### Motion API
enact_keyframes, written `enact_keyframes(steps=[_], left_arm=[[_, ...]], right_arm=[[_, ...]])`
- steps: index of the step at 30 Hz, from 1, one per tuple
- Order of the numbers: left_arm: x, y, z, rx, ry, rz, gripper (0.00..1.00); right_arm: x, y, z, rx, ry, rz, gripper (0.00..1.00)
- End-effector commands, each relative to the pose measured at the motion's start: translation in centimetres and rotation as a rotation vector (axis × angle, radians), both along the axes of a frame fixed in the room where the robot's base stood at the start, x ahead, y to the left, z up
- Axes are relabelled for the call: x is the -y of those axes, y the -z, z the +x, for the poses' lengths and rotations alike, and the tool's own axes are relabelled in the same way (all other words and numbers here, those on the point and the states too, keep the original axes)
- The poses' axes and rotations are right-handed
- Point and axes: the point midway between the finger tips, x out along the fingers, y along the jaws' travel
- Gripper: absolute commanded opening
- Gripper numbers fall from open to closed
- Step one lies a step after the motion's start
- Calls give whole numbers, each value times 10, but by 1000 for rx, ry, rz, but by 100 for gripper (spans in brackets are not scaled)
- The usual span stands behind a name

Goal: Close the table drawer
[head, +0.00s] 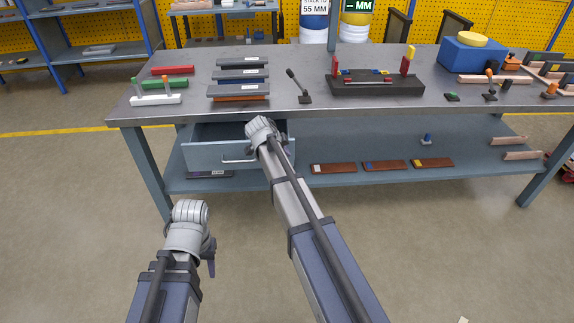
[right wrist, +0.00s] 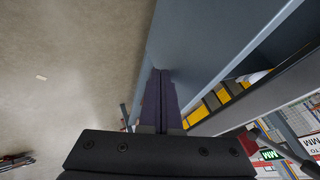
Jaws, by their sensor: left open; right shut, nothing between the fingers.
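The table drawer (head: 205,157) hangs under the left part of the workbench top. It is pulled out, and its dark inside shows above the blue-grey front. Its pale bar handle (head: 236,161) is partly covered by my right arm. My right gripper is at the right part of the drawer front, its fingers hidden behind my wrist in the head view. In the right wrist view its dark purple fingers (right wrist: 160,98) are shut and empty, close beside a blue-grey panel (right wrist: 200,40); I cannot tell if they touch. My left gripper (head: 211,262) is low, in front of the bench, mostly hidden by its wrist.
The grey bench top (head: 240,115) carries stacked bars, a black block with coloured pieces and a blue box (head: 480,55). The lower shelf (head: 340,184) holds several brown plates. A bench leg (head: 146,170) stands left of the drawer.

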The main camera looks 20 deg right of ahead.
Motion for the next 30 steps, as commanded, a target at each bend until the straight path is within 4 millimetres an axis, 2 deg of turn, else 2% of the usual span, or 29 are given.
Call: enact_keyframes(steps=[1, 6, 15, 18, 30], left_arm=[[0, 0, 0, 0, 0, 0, 45], [0, 0, 0, 0, 0, 0, 45], [0, 0, 0, 0, 0, 0, 45], [0, 0, 0, 0, 0, 0, 45], [0, 0, 0, 0, 0, 0, 45]], right_arm=[[4, 0, 20, 0, 1, 0, 0], [16, 0, 57, -1, 1, -1, 0], [28, 0, 102, 0, 0, 0, 0], [31, 0, 110, 0, -1, 0, 0], [32, 0, 102, 0, -1, 0, 0]])
